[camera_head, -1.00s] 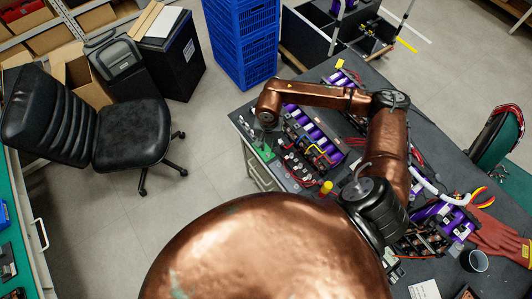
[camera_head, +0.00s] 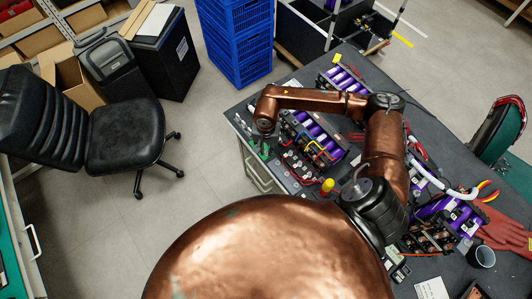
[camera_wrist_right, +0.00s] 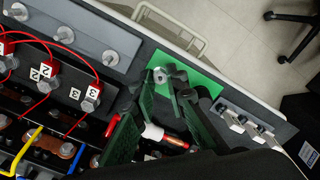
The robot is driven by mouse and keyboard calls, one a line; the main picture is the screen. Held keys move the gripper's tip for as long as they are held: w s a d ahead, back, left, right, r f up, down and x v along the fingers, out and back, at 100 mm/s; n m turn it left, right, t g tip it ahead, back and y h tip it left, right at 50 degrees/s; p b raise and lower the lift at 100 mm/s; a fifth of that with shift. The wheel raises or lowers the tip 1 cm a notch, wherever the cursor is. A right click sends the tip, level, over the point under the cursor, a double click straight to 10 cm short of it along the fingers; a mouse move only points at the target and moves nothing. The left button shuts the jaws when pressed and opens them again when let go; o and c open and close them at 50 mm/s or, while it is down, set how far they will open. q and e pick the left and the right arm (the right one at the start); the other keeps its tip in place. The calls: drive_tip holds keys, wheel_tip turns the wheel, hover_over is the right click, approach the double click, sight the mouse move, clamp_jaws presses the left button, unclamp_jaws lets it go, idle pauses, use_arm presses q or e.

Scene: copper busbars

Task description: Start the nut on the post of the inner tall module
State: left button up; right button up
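My right gripper (camera_wrist_right: 162,92) has two dark green finger pads, pointing down at a small green mat (camera_wrist_right: 200,72) at the bench edge. A small silver nut (camera_wrist_right: 159,75) shows at the fingertips over the mat; I cannot tell whether it is held or lies on the mat. In the head view the right gripper (camera_head: 264,138) is small, above the bench's near-left corner. Battery modules with purple cells (camera_head: 312,124) stand beside it. Which is the inner tall module is unclear; its post is not identifiable. My left gripper is not in view.
A grey strip with silver studs (camera_wrist_right: 66,35) and numbered terminals with red wires (camera_wrist_right: 48,70) lie left of the fingers. Silver clips (camera_wrist_right: 232,117) lie to the right.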

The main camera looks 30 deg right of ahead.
drive_tip(key=shift+r, duration=0.1)
clamp_jaws()
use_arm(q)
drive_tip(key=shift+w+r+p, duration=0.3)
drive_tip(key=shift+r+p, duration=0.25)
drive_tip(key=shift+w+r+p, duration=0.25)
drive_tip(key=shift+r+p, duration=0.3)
use_arm(e)
drive_tip(key=shift+r, duration=2.4)
